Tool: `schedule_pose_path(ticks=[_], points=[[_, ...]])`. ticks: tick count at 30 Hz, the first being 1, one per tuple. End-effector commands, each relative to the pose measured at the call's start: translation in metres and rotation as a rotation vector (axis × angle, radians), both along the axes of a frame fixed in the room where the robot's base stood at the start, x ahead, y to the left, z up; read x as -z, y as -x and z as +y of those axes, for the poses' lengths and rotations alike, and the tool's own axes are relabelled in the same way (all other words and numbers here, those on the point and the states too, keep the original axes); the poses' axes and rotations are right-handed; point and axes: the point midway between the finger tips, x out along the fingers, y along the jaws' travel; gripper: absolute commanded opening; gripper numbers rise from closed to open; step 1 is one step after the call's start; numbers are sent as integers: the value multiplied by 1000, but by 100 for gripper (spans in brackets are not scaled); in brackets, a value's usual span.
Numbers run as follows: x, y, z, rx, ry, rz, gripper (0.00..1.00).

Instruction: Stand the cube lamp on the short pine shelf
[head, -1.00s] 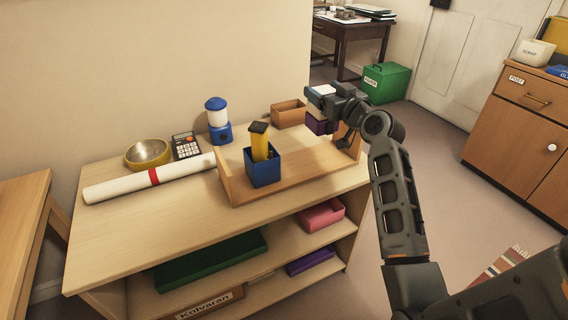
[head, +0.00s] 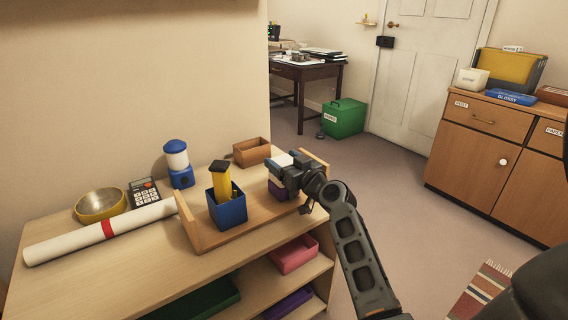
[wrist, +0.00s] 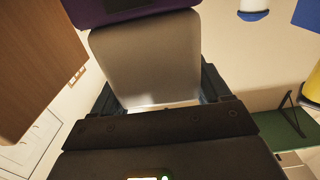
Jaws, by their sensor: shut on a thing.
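The cube lamp, with a white block (wrist: 150,55) and a purple base (head: 279,190), is held in my gripper (head: 288,168). My gripper is shut on its white part, with the purple base downward in the head view. It is over the right part of the short pine shelf (head: 200,238), a low board with raised ends on top of the larger unit. I cannot tell whether the base touches the board. My gripper and arm hide part of the lamp and the shelf's right end.
A blue pot (head: 228,210) with a yellow item stands on the pine shelf, left of the lamp. A blue-and-white lantern (head: 178,162) and a tan box (head: 252,152) stand behind it. A calculator (head: 145,192), metal bowl (head: 101,205) and white roll (head: 75,243) lie to the left.

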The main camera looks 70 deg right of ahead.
Motion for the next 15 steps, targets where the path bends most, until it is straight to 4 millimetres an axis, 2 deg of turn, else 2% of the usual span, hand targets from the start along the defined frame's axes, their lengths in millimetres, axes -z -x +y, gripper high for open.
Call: schedule_pose_path(ticks=[8,9,15], points=[[3,0,0,0,2,-1,17],[2,0,0,0,0,0,79],[2,0,0,0,0,0,98]])
